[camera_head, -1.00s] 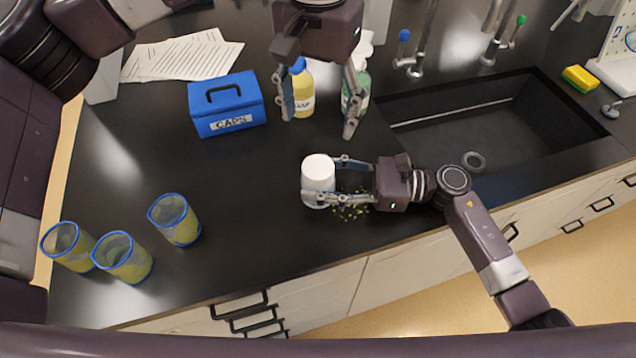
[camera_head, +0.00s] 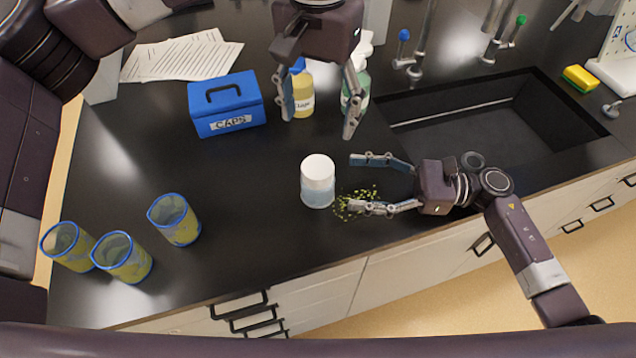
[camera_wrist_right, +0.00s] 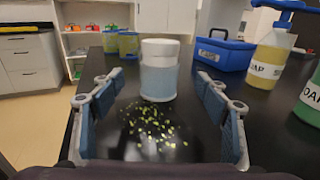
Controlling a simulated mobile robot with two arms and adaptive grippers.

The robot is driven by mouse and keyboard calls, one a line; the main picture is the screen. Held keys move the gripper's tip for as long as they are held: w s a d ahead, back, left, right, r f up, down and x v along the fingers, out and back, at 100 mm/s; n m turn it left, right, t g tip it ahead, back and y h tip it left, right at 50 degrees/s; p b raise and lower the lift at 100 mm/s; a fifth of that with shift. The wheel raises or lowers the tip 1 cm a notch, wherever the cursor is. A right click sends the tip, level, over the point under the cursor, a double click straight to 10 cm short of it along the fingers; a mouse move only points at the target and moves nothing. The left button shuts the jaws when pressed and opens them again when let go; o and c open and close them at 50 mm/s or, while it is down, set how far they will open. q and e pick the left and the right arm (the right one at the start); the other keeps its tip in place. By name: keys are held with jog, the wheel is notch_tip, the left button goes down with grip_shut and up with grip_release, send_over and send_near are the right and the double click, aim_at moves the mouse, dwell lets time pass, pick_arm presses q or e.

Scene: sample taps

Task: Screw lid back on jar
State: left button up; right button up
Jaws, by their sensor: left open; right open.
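The jar (camera_head: 318,191) stands upright on the black counter with the white lid (camera_head: 318,166) on its top. I cannot tell how tightly the lid sits. In the right wrist view the jar (camera_wrist_right: 159,82) and its lid (camera_wrist_right: 160,48) are straight ahead, beyond the fingertips. My right gripper (camera_head: 362,182) is open and empty, to the right of the jar and apart from it. My left gripper (camera_head: 318,122) is open and empty above the counter, behind the jar, with soap bottles seen between and behind its fingers.
Green-yellow bits (camera_head: 352,203) lie scattered right of the jar. A blue CAPS box (camera_head: 228,108) stands at back left, several blue-rimmed cups (camera_head: 123,259) at front left. A yellow soap bottle (camera_head: 303,93) and green bottle (camera_head: 362,88) stand behind. The sink (camera_head: 490,118) is at right.

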jog(key=shift+s+d, duration=0.15)
jog(key=shift+d, duration=1.6)
jog(key=shift+r, duration=0.1)
